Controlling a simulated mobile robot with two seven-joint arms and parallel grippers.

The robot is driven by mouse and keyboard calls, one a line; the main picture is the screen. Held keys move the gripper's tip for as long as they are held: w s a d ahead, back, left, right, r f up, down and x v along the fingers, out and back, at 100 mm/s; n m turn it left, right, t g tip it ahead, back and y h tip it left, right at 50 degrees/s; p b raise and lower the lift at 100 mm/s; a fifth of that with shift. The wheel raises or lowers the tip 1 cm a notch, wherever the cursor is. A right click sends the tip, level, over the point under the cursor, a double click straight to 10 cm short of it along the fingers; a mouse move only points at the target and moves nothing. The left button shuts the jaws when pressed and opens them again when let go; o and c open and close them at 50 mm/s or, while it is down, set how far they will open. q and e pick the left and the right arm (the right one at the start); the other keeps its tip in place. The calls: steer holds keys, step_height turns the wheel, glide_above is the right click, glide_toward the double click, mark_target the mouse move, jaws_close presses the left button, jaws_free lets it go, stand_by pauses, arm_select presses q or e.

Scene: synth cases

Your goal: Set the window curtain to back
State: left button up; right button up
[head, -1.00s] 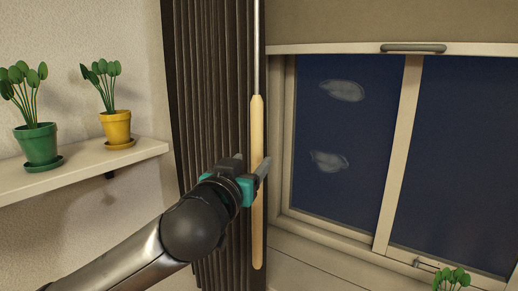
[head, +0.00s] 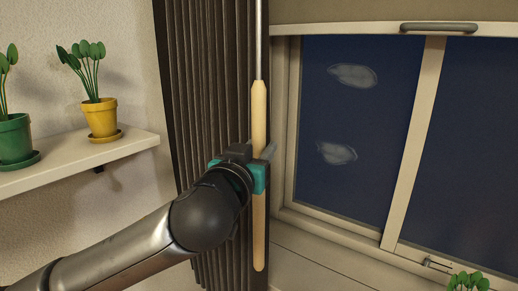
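The window curtain (head: 205,95) is dark brown and pleated. It hangs in a narrow gathered bunch at the left side of the window. A wand with a pale wooden handle (head: 258,230) and a thin metal rod hangs in front of the curtain's right edge. My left gripper (head: 254,152) is at the middle of the handle. Its fingers are apart, one on each side of the handle, and I see no firm grip. The gripper hides a short part of the handle. My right gripper is not in view.
A white shelf (head: 75,166) on the left wall bears a green pot (head: 15,138) and a yellow pot (head: 101,117) with plants. A blind (head: 385,10) with a grey handle (head: 438,27) covers the window's top. A plant (head: 467,281) shows at bottom right.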

arm_select(q)
jaws_close()
stand_by(1.0)
